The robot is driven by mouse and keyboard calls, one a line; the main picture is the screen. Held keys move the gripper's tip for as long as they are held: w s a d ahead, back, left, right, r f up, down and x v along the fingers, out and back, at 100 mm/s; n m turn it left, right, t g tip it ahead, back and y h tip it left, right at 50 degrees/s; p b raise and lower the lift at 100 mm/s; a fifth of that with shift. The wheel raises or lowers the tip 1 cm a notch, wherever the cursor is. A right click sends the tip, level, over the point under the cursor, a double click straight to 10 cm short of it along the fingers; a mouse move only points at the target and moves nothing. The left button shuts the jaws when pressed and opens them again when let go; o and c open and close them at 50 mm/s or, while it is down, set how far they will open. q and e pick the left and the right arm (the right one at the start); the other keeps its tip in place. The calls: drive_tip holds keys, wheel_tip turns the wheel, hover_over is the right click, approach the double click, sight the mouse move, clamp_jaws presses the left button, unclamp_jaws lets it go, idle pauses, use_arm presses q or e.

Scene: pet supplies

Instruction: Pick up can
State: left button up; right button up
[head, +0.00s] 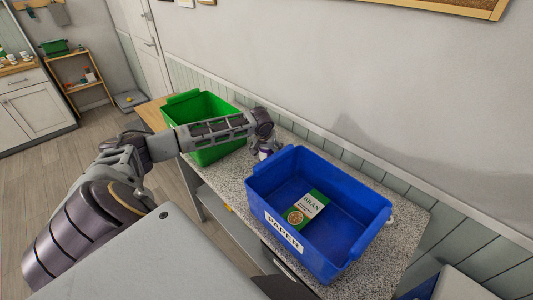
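My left gripper (264,146) is between the green bin and the blue bin, pointing down over the speckled counter. A small white and purple object (265,155), which may be the can, shows at its fingertips. It is mostly hidden by the gripper. I cannot tell whether the fingers are closed on it or only around it. My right gripper is not in view.
A blue bin (259,187) labelled PAPER stands on the speckled counter (405,218) and holds a green and white box (306,208). A green bin (185,98) stands at the counter's left end, behind my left forearm. A wall runs along the counter's back.

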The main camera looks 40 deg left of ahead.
use_arm(q)
drive_tip(key=c, duration=1.1)
drive_tip(key=shift+r, duration=0.15)
drive_tip(key=shift+r+b, duration=0.5)
drive_tip(key=shift+r, duration=4.4)
drive_tip(key=shift+r, duration=0.1)
